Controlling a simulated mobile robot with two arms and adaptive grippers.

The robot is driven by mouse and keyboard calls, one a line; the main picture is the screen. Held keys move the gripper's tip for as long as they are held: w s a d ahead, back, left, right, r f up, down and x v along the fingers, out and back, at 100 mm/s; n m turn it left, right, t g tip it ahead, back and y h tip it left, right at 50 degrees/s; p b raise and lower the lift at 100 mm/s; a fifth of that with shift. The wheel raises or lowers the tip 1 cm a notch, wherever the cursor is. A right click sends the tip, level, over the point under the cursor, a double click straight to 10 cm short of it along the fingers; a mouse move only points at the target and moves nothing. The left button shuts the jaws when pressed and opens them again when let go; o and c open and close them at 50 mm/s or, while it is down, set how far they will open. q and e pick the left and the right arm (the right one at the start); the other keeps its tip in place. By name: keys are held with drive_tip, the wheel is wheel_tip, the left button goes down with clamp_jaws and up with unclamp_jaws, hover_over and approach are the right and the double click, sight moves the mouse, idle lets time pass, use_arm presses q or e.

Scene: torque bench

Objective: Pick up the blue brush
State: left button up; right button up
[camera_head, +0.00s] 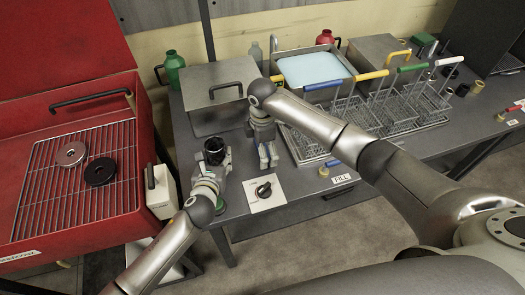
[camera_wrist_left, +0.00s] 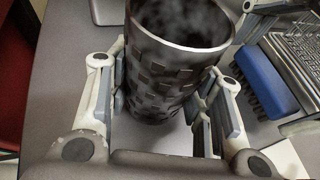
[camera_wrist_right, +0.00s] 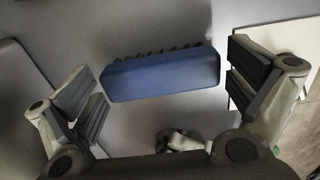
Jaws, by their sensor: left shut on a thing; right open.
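The blue brush (camera_wrist_right: 163,76) lies on the grey bench with dark bristles along one side. In the right wrist view it sits between the spread fingers of my right gripper (camera_wrist_right: 165,90), apart from both. It also shows at the right of the left wrist view (camera_wrist_left: 264,80). In the head view my right gripper (camera_head: 267,156) is low over the bench, and the brush cannot be clearly made out there. My left gripper (camera_wrist_left: 165,110) is shut on a dark, knurled open-topped cup (camera_wrist_left: 165,80), which also shows in the head view (camera_head: 215,149).
A dial plate (camera_head: 264,197) lies near the bench's front edge. A grey lidded box (camera_head: 222,98) stands behind the grippers. Wire baskets (camera_head: 385,110) with coloured handles are to the right. A red grill cabinet (camera_head: 128,85) stands left.

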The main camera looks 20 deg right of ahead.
drive_tip(key=shift+c, duration=0.4)
drive_tip(key=c, duration=0.7)
drive_tip(key=shift+r, duration=0.15)
wheel_tip(320, 180, up, 10)
drive_tip(key=shift+f, duration=0.1)
